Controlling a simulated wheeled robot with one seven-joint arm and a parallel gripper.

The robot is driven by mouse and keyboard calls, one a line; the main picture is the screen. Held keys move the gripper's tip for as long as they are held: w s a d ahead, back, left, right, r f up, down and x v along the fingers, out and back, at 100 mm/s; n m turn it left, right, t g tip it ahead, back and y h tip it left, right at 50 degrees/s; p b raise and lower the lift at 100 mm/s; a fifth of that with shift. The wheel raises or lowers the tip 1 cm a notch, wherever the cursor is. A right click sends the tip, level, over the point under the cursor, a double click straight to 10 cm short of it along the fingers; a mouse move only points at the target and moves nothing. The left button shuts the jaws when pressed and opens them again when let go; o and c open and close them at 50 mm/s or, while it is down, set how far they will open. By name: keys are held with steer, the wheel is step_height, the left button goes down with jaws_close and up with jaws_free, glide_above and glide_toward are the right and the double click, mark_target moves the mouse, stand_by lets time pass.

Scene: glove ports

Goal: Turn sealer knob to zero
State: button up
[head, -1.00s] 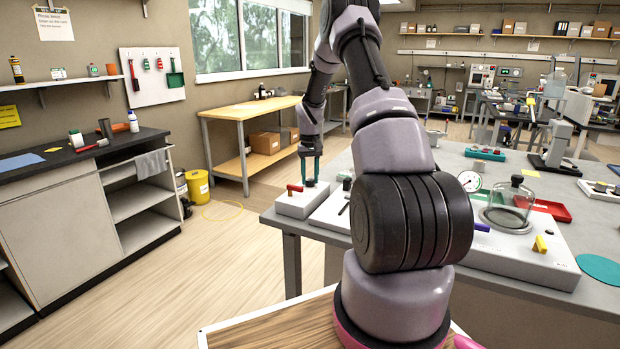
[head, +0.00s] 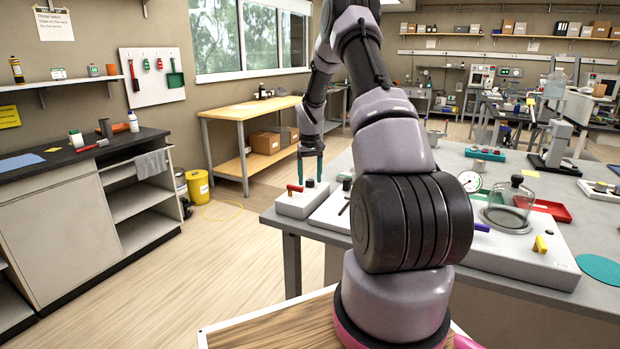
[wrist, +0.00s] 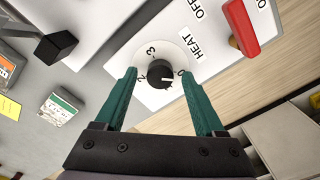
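The sealer (head: 300,203) is a pale box near the left corner of the grey table. Its black knob (head: 310,183) also shows in the wrist view (wrist: 160,73), on a white dial with 3 and 2 at its left and a partly covered mark, apparently 0, at its right. The knob's white pointer line points right, roughly towards that mark. My gripper (head: 310,166) is open above the knob. In the wrist view its teal fingertips (wrist: 158,74) stand apart on either side of the knob, with gaps showing.
A red handle (head: 294,188) stands on the sealer beside the knob, near the HEAT and OFF labels. A white panel (head: 330,212) with a black lever lies right of the sealer. A pressure gauge (head: 470,181) and glass jar (head: 507,212) stand farther right.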

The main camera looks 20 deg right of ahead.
steer(key=shift+r, duration=0.1)
step_height(320, 180, up, 11)
steer(key=shift+f, duration=0.2)
stand_by(0.6)
step_height(320, 180, up, 11)
steer(key=t, duration=0.1)
glide_above(310, 180)
steer(key=s+a, duration=0.5)
steer(key=s+a+r+m+t, duration=0.1)
steer(key=s+a+r+t, duration=0.1)
steer(key=s+a+r, duration=0.45)
steer(key=s+a+r+m+t+y, duration=0.1)
steer(key=s+a+r+t, duration=0.1)
steer(key=s, duration=1)
steer(key=s+a+r+m+t+y, duration=0.1)
steer(key=s+a+r+t, duration=0.1)
steer(key=s, duration=1.1)
steer(key=a+r, duration=0.1)
steer(key=a, duration=0.1)
steer(key=shift+a+r, duration=0.25)
steer(key=shift+a, duration=0.1)
